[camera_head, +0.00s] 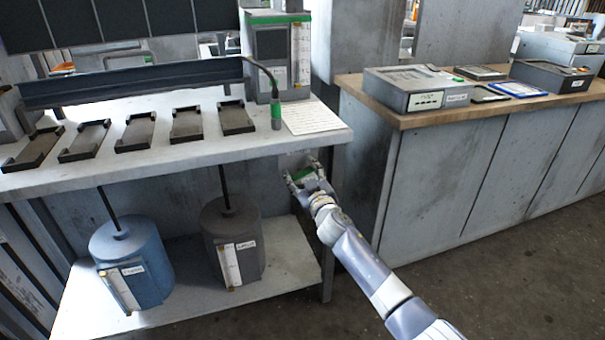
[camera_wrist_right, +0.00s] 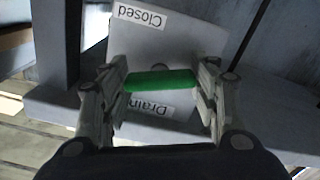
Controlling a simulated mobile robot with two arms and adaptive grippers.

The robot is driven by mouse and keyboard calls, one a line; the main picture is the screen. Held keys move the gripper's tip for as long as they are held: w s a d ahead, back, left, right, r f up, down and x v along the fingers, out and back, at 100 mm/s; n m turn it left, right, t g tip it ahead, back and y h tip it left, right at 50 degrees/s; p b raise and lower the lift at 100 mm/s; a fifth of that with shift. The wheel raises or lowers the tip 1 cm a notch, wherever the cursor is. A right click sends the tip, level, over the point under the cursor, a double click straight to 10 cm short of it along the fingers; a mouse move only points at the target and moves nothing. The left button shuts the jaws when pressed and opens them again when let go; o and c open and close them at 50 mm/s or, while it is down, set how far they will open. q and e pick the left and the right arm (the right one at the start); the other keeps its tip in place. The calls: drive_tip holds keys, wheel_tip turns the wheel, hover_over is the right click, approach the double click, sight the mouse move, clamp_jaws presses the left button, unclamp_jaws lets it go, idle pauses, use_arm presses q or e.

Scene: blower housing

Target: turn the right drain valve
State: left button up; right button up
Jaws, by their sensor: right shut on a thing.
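The drain valve has a green handle (camera_wrist_right: 160,80) that lies crosswise between my right gripper's fingers in the right wrist view. Behind it is a grey plate (camera_wrist_right: 190,42) with a label "Closed" (camera_wrist_right: 140,16) and a label "Drain" (camera_wrist_right: 152,105), both upside down in this view. In the head view the green handle (camera_head: 305,172) shows small below the bench's right end. My right gripper (camera_head: 305,172) reaches it from the lower right and is shut on the handle, with a finger at each end. My left gripper is not in view.
The grey workbench (camera_head: 180,158) is just above my right gripper. A blue canister (camera_head: 140,250) and a dark canister (camera_head: 232,225) stand on the lower shelf (camera_head: 285,262). A wood-topped cabinet (camera_head: 460,190) stands to the right. The floor between is clear.

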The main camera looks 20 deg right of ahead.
drive_tip(key=n, duration=0.4)
drive_tip(key=shift+n, duration=0.3)
drive_tip(key=n, duration=0.3)
drive_tip(key=shift+a+n, duration=0.1)
drive_tip(key=shift+n, duration=0.2)
drive_tip(key=shift+f+n, duration=0.1)
drive_tip(key=shift+n, duration=1)
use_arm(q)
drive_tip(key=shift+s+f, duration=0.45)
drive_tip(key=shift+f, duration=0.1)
use_arm(e)
drive_tip(key=shift+n, duration=0.6)
drive_tip(key=o, duration=1.1)
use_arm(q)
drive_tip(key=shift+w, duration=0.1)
